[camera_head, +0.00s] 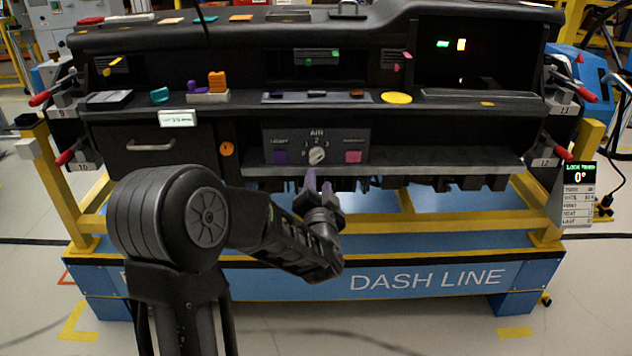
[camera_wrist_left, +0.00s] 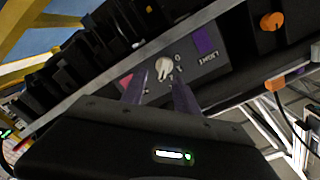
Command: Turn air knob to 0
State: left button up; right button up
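The air knob (camera_head: 316,155) is a small pale dial on a dark panel marked AIR, with small numerals around it. It also shows in the left wrist view (camera_wrist_left: 163,67), where a 0 is printed close beside it. I cannot tell which numeral its pointer faces. My left gripper (camera_head: 319,177) is just below and in front of the knob. In the left wrist view its two purple fingers (camera_wrist_left: 160,94) stand apart with nothing between them, pointing toward the knob. They appear short of it, not touching. My right gripper is out of view.
A purple LIGHT button (camera_head: 280,157) and a pink button (camera_head: 353,157) flank the knob. An orange knob (camera_head: 227,149) and a drawer (camera_head: 150,146) are to the left. A ledge (camera_head: 400,168) runs under the panel. A display (camera_head: 580,175) at right reads 0°.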

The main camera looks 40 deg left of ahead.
aim_at(316, 161)
pick_arm(q)
jog(key=shift+s+a+r, duration=0.1)
jog(key=shift+a+r, duration=0.15)
jog(key=shift+r, duration=0.15)
jog(key=shift+a, duration=0.1)
jog(key=x, duration=0.7)
jog(key=shift+w+a, duration=0.2)
jog(key=shift+w, duration=0.1)
grip_shut()
